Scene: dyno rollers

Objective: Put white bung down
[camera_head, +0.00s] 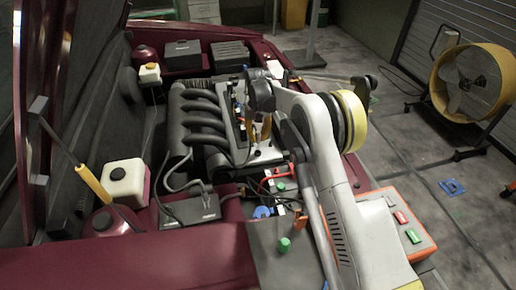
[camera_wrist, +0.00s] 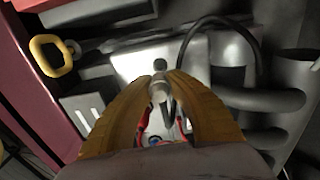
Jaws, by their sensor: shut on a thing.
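My gripper (camera_wrist: 163,84) has its two yellow-brown fingers closed around the white bung (camera_wrist: 158,92), a small pale cylinder, in the wrist view. The bung is over a pale metal plate (camera_wrist: 132,66) on the engine. A dark round spot (camera_wrist: 160,65) lies just past the fingertips. I cannot tell whether the bung touches the plate. In the head view my gripper (camera_head: 259,140) is over the engine at the centre, pointing down, and the bung in it cannot be made out.
Dark intake pipes (camera_head: 203,122) run left of my gripper. A white tank (camera_head: 125,182) and a black box (camera_head: 190,209) stand nearer. A green bung (camera_head: 284,244) sits at the front edge. An orange-rimmed tray (camera_head: 408,222) is at right. A yellow fan (camera_head: 473,84) stands on the floor.

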